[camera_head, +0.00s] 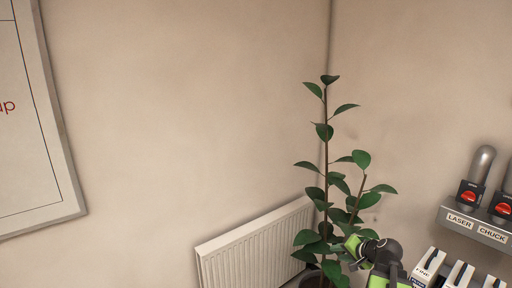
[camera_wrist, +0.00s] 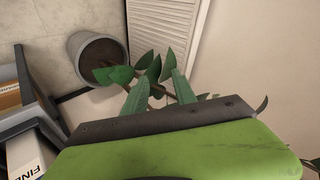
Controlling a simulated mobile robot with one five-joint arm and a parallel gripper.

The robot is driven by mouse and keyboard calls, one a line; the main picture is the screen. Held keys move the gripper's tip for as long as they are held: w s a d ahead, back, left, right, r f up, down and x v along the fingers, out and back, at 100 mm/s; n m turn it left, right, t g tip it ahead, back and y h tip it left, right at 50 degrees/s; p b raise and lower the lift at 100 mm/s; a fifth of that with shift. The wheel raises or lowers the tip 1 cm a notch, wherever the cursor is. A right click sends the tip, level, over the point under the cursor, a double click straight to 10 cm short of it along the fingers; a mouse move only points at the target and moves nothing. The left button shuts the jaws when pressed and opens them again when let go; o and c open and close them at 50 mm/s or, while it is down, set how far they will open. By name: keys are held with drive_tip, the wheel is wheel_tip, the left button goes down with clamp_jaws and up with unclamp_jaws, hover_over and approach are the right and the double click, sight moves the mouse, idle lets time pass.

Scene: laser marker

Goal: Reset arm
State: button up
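My gripper and arm, green and black, show at the lower right of the head view; the gripper end (camera_head: 360,247) is in front of the potted plant's lower leaves. In the wrist view a green part with a dark edge, my gripper (camera_wrist: 155,128), fills the lower middle. No held object can be made out.
A plant (camera_head: 325,190) stands in the corner beside a white radiator (camera_head: 255,248); its grey pot (camera_wrist: 75,42) shows in the wrist view. A LASER and CHUCK switch panel (camera_head: 477,228) and white labelled boxes (camera_head: 428,264) are at right. A whiteboard (camera_head: 35,150) hangs left.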

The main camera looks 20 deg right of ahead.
drive_tip(key=w+a+f+n+g+y, duration=0.1)
drive_tip(key=a+f+n+g, duration=0.2)
drive_tip(key=a, duration=0.9)
drive_tip(key=w+a+f+n+g+y, duration=0.1)
drive_tip(key=w+a+f+n+g, duration=0.15)
drive_tip(key=a, duration=0.85)
drive_tip(key=s+a+f+n+g+h, duration=0.1)
drive_tip(key=s+a+n+g, duration=0.1)
drive_tip(key=a, duration=0.5)
drive_tip(key=s+a+f+n+g+h, duration=0.1)
drive_tip(key=s+a+n, duration=0.3)
drive_tip(key=a, duration=0.4)
drive_tip(key=shift+f+g+h, duration=0.3)
drive_tip(key=shift+f+g, duration=0.05)
drive_tip(key=shift+g, duration=0.3)
